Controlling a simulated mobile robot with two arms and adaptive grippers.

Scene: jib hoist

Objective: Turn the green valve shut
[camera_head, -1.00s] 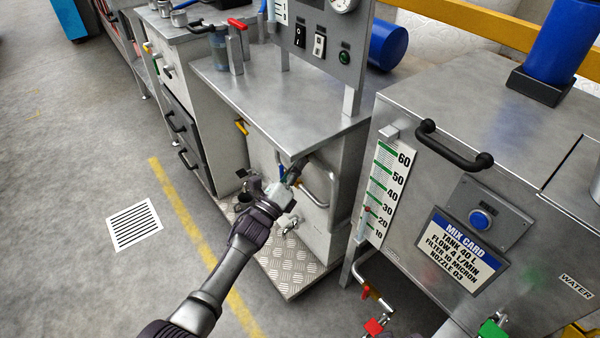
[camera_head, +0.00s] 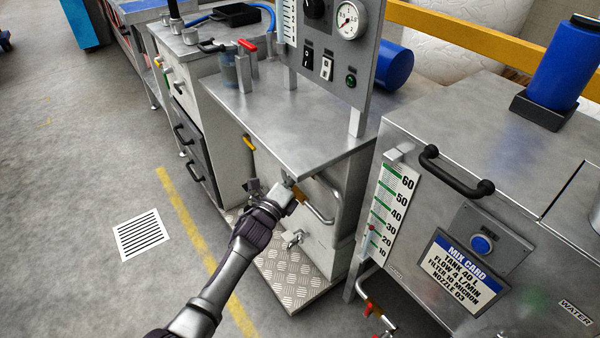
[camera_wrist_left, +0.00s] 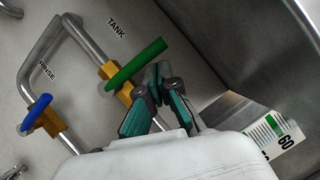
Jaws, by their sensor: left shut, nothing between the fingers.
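The green valve handle (camera_wrist_left: 136,65) is a lever on a brass valve body (camera_wrist_left: 120,80) on the pipe beside the label TANK. It lies slanted, its upper end pointing up and right in the left wrist view. My left gripper (camera_wrist_left: 157,76) is shut and empty, its fingertips just right of the handle. I cannot tell whether they touch it. In the head view my left gripper (camera_head: 288,186) is at the cabinet's front under the steel top, and the green handle is hidden there. My right gripper is not in view.
A blue valve handle (camera_wrist_left: 36,113) sits on the parallel pipe marked RINSE. A bent metal pipe (camera_head: 322,205) stands out from the cabinet front, close to my gripper. The steel counter top (camera_head: 290,125) overhangs above. Open floor (camera_head: 80,180) lies to the left.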

